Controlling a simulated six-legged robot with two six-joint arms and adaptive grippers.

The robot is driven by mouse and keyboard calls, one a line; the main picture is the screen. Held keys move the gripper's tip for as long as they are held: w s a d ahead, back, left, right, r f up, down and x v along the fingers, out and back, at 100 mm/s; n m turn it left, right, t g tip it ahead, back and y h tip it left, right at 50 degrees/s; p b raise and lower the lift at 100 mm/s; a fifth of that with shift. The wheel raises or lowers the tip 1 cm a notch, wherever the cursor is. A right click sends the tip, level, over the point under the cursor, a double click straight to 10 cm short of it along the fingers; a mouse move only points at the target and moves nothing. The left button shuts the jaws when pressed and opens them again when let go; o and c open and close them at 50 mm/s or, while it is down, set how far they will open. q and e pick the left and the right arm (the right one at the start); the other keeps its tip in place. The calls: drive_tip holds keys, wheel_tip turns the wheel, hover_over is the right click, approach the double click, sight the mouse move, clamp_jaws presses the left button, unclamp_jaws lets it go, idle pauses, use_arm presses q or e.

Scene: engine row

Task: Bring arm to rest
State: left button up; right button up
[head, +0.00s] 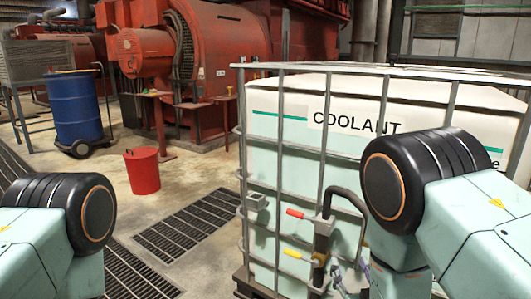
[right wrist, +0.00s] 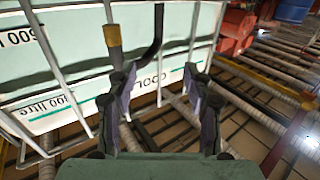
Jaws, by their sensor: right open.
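My right arm (head: 465,215) comes in from the right in front of the white coolant tank (head: 345,147) in its metal cage. My right gripper (head: 350,272) is low in the head view, partly cut off, near the tank's pipework. In the right wrist view its two fingers (right wrist: 161,72) are spread apart with nothing held. A yellow handle (right wrist: 113,38) and a dark bent pipe (right wrist: 157,28) show beyond the left finger; I cannot tell whether they touch it. My left arm (head: 45,235) shows at the lower left; its gripper is out of view.
A red-handled valve (head: 296,214) and a yellow handle (head: 297,254) stick out at the tank's front. A red bucket (head: 142,171), a blue drum (head: 76,108) on a trolley and red engines (head: 215,50) stand behind. Floor grates (head: 186,222) lie between my arms.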

drive_tip(key=s+d+f+g+p, duration=0.1)
drive_tip(key=s+d+f+g, duration=0.2)
drive_tip(key=s+f+g, duration=1)
drive_tip(key=s+f+g+p, duration=0.1)
drive_tip(key=s+f+g, duration=0.1)
drive_tip(key=s, duration=0.9)
drive_tip(key=s+d+f+g+p, duration=0.1)
drive_tip(key=s+f+g, duration=0.2)
drive_tip(key=s, duration=0.8)
drive_tip(key=shift+s+d+f, duration=0.25)
drive_tip(key=shift+f, duration=0.15)
